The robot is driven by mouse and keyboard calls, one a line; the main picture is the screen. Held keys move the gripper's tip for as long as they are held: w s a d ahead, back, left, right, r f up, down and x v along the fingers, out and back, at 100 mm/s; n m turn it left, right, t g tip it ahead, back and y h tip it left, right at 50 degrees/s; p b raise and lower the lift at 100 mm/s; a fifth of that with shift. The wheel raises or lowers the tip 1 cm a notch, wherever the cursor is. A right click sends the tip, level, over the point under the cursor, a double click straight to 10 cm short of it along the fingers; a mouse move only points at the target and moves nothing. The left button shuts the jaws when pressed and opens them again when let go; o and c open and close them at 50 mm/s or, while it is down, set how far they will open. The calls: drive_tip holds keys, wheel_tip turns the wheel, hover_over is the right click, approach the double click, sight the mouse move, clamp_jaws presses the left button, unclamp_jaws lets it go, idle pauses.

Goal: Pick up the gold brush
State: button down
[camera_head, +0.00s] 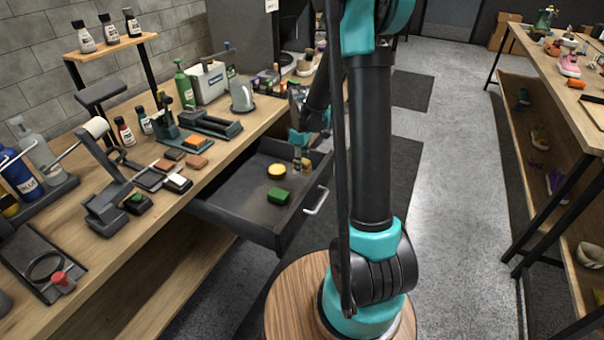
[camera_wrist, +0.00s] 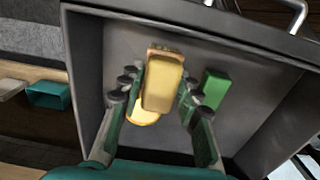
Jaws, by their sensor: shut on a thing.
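The gold brush (camera_wrist: 163,84) is between the two fingers of my gripper (camera_wrist: 157,88) in the wrist view, with pads on both sides of it. It is a yellow block with a brownish edge at its far end. In the head view the brush (camera_head: 301,166) shows small below my gripper (camera_head: 300,150), over the open drawer (camera_head: 232,205). My gripper is shut on it. I cannot tell whether the brush touches the drawer floor.
In the drawer, a round yellow piece (camera_head: 277,170) lies left of the brush, and a green block (camera_head: 278,196) lies nearer the front. The drawer handle (camera_head: 317,201) sticks out to the right. The workbench (camera_head: 213,168) holds many bottles and tools.

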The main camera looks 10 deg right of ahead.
wheel_tip(320, 180, up, 14)
idle(0.3)
drive_tip(key=shift+r, duration=0.1)
drive_tip(key=c, duration=1.6)
unclamp_jaws()
drive_tip(key=shift+c, duration=0.2)
drive_tip(key=c, duration=0.4)
drive_tip(key=shift+c, duration=0.2)
